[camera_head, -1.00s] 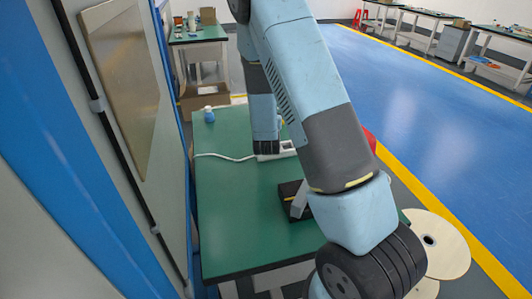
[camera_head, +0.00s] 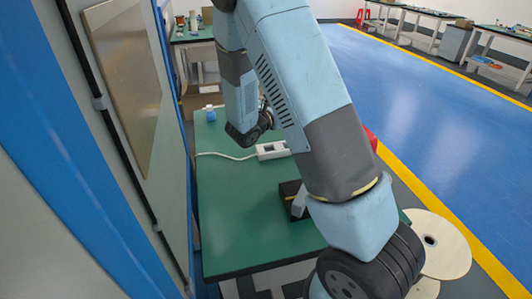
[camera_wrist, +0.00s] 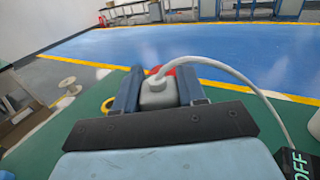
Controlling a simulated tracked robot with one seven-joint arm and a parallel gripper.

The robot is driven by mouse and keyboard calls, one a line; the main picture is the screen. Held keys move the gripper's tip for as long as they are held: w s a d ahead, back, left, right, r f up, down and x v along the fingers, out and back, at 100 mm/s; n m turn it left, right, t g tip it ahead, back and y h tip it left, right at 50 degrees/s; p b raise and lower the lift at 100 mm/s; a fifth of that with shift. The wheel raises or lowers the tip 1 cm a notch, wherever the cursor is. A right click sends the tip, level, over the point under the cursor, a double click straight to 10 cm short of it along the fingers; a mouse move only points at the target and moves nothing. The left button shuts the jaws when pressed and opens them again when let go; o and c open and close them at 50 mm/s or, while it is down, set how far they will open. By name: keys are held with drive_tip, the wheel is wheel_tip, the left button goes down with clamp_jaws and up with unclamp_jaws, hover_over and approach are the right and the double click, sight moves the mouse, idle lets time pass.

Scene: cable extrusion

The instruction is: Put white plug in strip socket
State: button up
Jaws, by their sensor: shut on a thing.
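The white plug (camera_wrist: 157,94) is held upright between the two fingers of my gripper (camera_wrist: 159,86) in the wrist view. Its pale cable rises from the top and arcs over to the right. The white strip socket (camera_head: 272,151) lies on the green table in the head view, with its white cord (camera_head: 226,156) running left. My gripper's fingers and the plug are hidden behind the arm in the head view. The strip socket cannot be made out in the wrist view, so the plug's height above it is unclear.
The green table (camera_head: 238,220) is mostly clear in front. A blue-and-white bottle (camera_head: 210,114) stands at its back left. A black box (camera_head: 288,190) sits partly behind my arm. A grey cabinet wall (camera_head: 100,130) borders the left side.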

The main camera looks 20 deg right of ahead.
drive_tip(key=s+a+m+g+h, duration=0.2)
drive_tip(key=s+m+g, duration=0.3)
drive_tip(key=s+g, duration=0.35)
drive_tip(key=m, duration=0.1)
hover_over(282, 149)
drive_tip(key=s+a, duration=0.2)
drive_tip(key=s, duration=0.1)
wheel_tip(282, 149, down, 4)
drive_tip(key=f, duration=0.1)
drive_tip(key=shift+g, duration=0.25)
drive_tip(key=shift+w+a+f, duration=0.15)
drive_tip(key=shift+w+f, duration=0.7)
drive_tip(key=shift+f, duration=0.55)
drive_tip(key=shift+w+a+f, duration=0.15)
drive_tip(key=shift+w+f, duration=0.65)
drive_tip(key=shift+f, duration=0.6)
drive_tip(key=shift+w+a+f, duration=0.15)
drive_tip(key=shift+w+f, duration=0.7)
drive_tip(key=shift+f, duration=0.55)
drive_tip(key=shift+f, duration=0.6)
drive_tip(key=o, duration=1.1)
drive_tip(key=shift+c, duration=0.2)
